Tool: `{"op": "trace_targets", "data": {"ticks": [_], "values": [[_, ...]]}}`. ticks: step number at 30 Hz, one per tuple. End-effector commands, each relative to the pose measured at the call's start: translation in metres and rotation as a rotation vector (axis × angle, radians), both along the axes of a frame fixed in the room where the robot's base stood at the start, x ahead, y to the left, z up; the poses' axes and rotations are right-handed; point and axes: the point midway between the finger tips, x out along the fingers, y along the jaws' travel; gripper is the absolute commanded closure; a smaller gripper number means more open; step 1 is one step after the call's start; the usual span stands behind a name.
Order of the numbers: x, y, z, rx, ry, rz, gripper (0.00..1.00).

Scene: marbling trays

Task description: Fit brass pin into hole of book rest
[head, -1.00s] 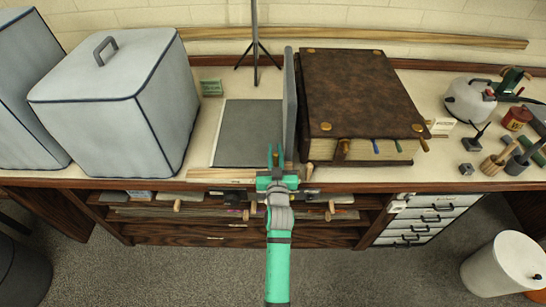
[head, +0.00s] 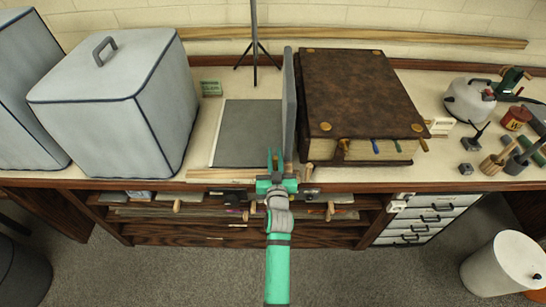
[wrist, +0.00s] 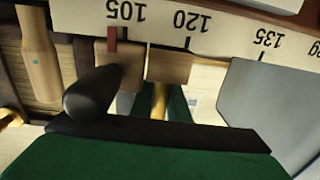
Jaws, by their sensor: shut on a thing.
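My gripper (head: 277,163) is at the front edge of the bench, by the lower end of the book rest (head: 240,135), a grey flat board with an upright grey panel on its right. In the wrist view its green and black parts fill the lower area. The brass pin (wrist: 160,101) shows there as a short yellow piece at the gripper, just below a wooden block (wrist: 170,66). My gripper is shut on it. The hole is not visible. I cannot tell whether the pin touches the block. In the head view the pin is too small or hidden.
A large brown book (head: 355,90) stands close right of the upright panel. A grey covered box (head: 120,105) is at left. A numbered scale (wrist: 215,32) crosses the top of the wrist view. A wooden handle (wrist: 38,55) is at its left. Small tools crowd the bench's right end.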

Motion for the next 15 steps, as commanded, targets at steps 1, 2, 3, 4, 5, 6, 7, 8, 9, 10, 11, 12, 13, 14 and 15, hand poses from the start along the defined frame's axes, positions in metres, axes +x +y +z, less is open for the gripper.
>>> {"op": "trace_targets", "data": {"ticks": [1, 2, 3, 4, 5, 6, 7, 8, 9, 10, 11, 12, 13, 14, 15], "values": [[0.0000, -0.0001, 0.0000, 0.000, 0.000, 0.000, 1.00], [0.0000, -0.0001, 0.0001, 0.000, 0.000, 0.000, 1.00], [0.0000, -0.0001, 0.0001, 0.000, 0.000, 0.000, 1.00], [0.0000, -0.0001, 0.0001, 0.000, 0.000, 0.000, 1.00], [0.0000, -0.0001, 0.0001, 0.000, 0.000, 0.000, 0.83], [0.0000, -0.0001, 0.0002, 0.000, 0.000, 0.000, 0.73], [0.0000, -0.0001, 0.0002, 0.000, -0.001, 0.000, 0.66], [0.0000, -0.0001, 0.0002, 0.000, -0.001, 0.000, 0.63], [0.0000, -0.0003, 0.0002, 0.000, -0.001, 0.000, 0.63], [0.0000, -0.0003, 0.0002, 0.000, -0.001, -0.001, 0.63], [0.0000, -0.0004, 0.0002, 0.000, -0.001, -0.001, 0.63], [0.0000, -0.0004, 0.0002, 0.000, -0.001, -0.001, 0.63], [0.0000, -0.0003, 0.0002, 0.000, -0.001, -0.001, 0.63], [0.0000, -0.0003, 0.0002, 0.000, -0.001, -0.001, 0.63], [-0.0001, -0.0003, 0.0000, 0.000, 0.000, 0.000, 0.63]]}}
